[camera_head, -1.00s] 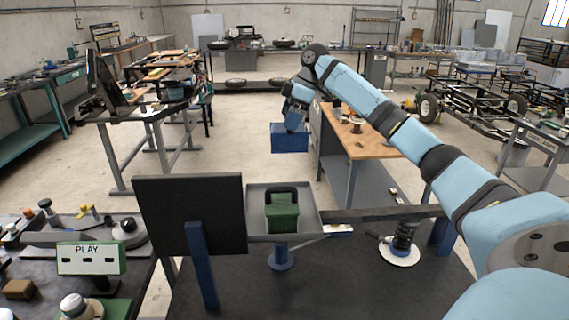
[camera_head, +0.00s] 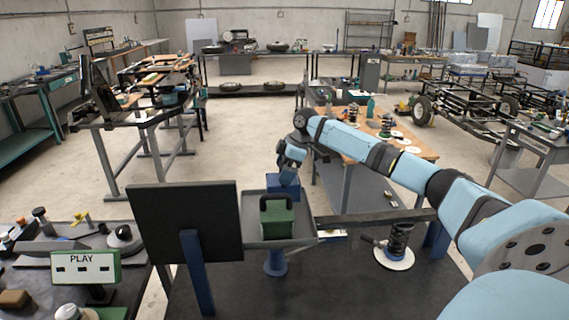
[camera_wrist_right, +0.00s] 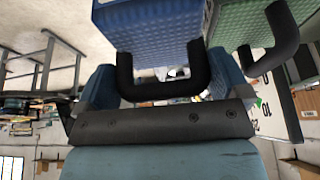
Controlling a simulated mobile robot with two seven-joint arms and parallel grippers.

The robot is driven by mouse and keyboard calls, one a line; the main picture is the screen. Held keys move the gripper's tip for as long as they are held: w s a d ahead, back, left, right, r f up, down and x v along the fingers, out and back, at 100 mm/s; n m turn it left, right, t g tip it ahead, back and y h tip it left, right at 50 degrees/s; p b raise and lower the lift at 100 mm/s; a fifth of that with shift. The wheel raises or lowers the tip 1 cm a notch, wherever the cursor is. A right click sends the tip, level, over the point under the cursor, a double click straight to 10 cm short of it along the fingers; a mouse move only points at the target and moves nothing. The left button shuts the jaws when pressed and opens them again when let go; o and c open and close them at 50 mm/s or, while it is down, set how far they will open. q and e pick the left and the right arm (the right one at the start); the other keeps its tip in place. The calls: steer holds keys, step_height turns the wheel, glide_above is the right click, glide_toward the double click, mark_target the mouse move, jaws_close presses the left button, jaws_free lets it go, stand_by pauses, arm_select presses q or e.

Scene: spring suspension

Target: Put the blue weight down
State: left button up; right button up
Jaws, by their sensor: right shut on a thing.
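The blue weight (camera_head: 284,182) hangs by its black handle from my right gripper (camera_head: 289,170), which is shut on it. In the right wrist view the blue weight (camera_wrist_right: 150,28) is at the top, with its dark handle between the blue fingers of the right gripper (camera_wrist_right: 163,88). The green weight (camera_head: 277,220) stands on the grey tray (camera_head: 248,228), and it also shows in the right wrist view (camera_wrist_right: 235,22). The blue weight is just behind the green one, at the tray's far edge. I cannot tell whether it touches the tray. My left gripper is out of view.
A black panel (camera_head: 186,236) stands left of the tray. A sign reading PLAY (camera_head: 86,268) stands at the front left.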

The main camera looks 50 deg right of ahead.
steer(key=shift+f, duration=1.8)
steer(key=o, duration=1.5)
steer(key=shift+s+f, duration=0.1)
steer(key=shift+f, duration=0.15)
steer(key=shift+a+r, duration=0.1)
steer(key=shift+r, duration=0.1)
steer(key=v, duration=1.2)
steer(key=shift+b, duration=0.45)
